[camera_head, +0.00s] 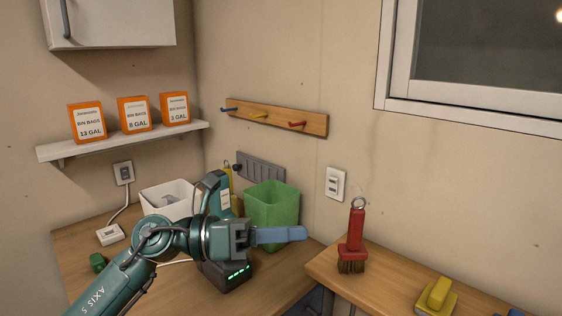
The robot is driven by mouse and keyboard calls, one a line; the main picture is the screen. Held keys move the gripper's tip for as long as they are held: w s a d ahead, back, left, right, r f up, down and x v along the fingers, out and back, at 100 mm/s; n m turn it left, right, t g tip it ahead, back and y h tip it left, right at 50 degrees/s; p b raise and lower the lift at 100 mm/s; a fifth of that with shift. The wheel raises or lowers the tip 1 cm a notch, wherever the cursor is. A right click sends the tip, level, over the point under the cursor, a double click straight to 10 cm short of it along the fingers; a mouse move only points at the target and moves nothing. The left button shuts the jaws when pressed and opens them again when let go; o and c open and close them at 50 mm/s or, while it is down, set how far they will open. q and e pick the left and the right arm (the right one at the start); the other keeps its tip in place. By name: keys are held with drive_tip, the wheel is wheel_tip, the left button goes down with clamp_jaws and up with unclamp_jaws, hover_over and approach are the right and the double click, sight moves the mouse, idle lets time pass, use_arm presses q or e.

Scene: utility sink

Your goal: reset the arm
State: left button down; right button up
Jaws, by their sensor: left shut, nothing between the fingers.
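My left arm comes in from the lower left, over the wooden counter (85,250). My left gripper (302,233) points to the right, its blue fingers shut together with nothing between them. The fingers are in front of the lower part of a green bin (272,200); I cannot tell whether they touch it. My right gripper is not in view.
A white bin (165,196) and a dark device with green lights (236,276) are close to my arm. A red brush (356,232) and a yellow brush (436,296) are on the right counter (385,282). A shelf (120,141) holds orange boxes (134,115).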

use_arm(q)
drive_tip(key=a+f+n+t+y, duration=0.5)
drive_tip(key=f+n+t, duration=0.4)
drive_tip(key=n, duration=0.8)
drive_tip(key=a+f+n+t+y, duration=0.45)
drive_tip(key=f+n+t, duration=0.45)
drive_tip(key=n, duration=0.8)
drive_tip(key=s+a+f+n+g+y, duration=0.2)
drive_tip(key=s+f+n+g, duration=0.2)
drive_tip(key=s+f, duration=0.4)
drive_tip(key=s+a+f+n+g+y+p, duration=0.1)
drive_tip(key=s+a+f+n+g+y, duration=0.2)
drive_tip(key=s+f+n, duration=0.3)
wheel_tip(320, 180, down, 6)
drive_tip(key=shift+s+a+r+n+g, duration=0.1)
drive_tip(key=shift+s+a+n+g, duration=0.25)
drive_tip(key=shift+s+g, duration=0.55)
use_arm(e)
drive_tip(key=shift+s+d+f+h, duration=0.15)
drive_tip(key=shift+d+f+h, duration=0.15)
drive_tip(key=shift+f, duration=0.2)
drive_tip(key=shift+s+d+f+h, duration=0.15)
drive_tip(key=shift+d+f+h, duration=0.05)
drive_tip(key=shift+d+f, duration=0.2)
use_arm(q)
drive_tip(key=shift+s, duration=0.2)
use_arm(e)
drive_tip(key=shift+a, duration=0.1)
